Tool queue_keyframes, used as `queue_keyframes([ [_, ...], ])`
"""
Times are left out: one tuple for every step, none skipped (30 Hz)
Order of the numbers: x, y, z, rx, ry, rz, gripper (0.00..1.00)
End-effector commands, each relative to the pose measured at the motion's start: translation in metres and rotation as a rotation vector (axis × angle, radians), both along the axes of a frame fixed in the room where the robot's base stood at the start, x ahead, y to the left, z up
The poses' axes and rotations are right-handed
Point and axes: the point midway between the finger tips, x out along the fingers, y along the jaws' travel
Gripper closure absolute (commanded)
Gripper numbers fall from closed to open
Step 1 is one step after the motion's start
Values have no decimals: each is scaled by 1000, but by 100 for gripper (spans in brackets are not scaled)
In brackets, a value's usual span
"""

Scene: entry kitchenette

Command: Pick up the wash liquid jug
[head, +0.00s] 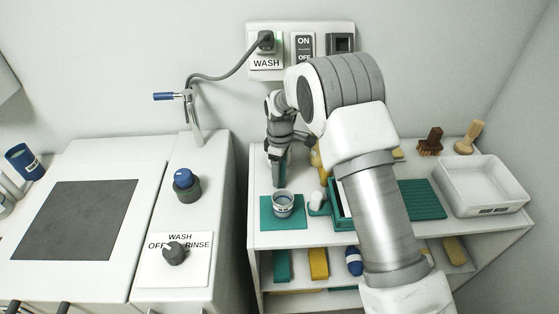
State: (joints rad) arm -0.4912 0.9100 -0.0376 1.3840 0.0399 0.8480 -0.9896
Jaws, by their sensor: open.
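My gripper (278,178) points down over the back left of the white shelf unit's top, with its jaws open. A yellow object (318,168) stands just right of it, mostly hidden behind my arm; it may be the wash liquid jug, but no label shows. I cannot tell whether the gripper touches anything.
The shelf top (262,240) also holds a small white bottle (316,200), a green ribbed tray (420,200), a white basin (482,187) and brushes (470,136). Sponges (318,263) and a blue-and-white item (354,260) lie below. A washer cabinet (187,215) stands left.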

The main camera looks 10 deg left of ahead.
Motion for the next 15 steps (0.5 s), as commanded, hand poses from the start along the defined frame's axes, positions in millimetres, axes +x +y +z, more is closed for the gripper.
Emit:
queue_keyframes([
  [0, 0, 0, 0, 0, 0, 28],
  [0, 0, 0, 0, 0, 0, 32],
  [0, 0, 0, 0, 0, 0, 39],
  [0, 0, 0, 0, 0, 0, 44],
  [0, 0, 0, 0, 0, 0, 50],
  [0, 0, 0, 0, 0, 0, 57],
  [0, 0, 0, 0, 0, 0, 62],
  [0, 0, 0, 0, 0, 0, 68],
  [0, 0, 0, 0, 0, 0, 75],
  [0, 0, 0, 0, 0, 0, 80],
  [0, 0, 1, 0, 0, 0, 86],
  [0, 0, 1, 0, 0, 0, 93],
  [0, 0, 1, 0, 0, 0, 98],
  [0, 0, 1, 0, 0, 0, 100],
  [0, 0, 1, 0, 0, 0, 100],
])
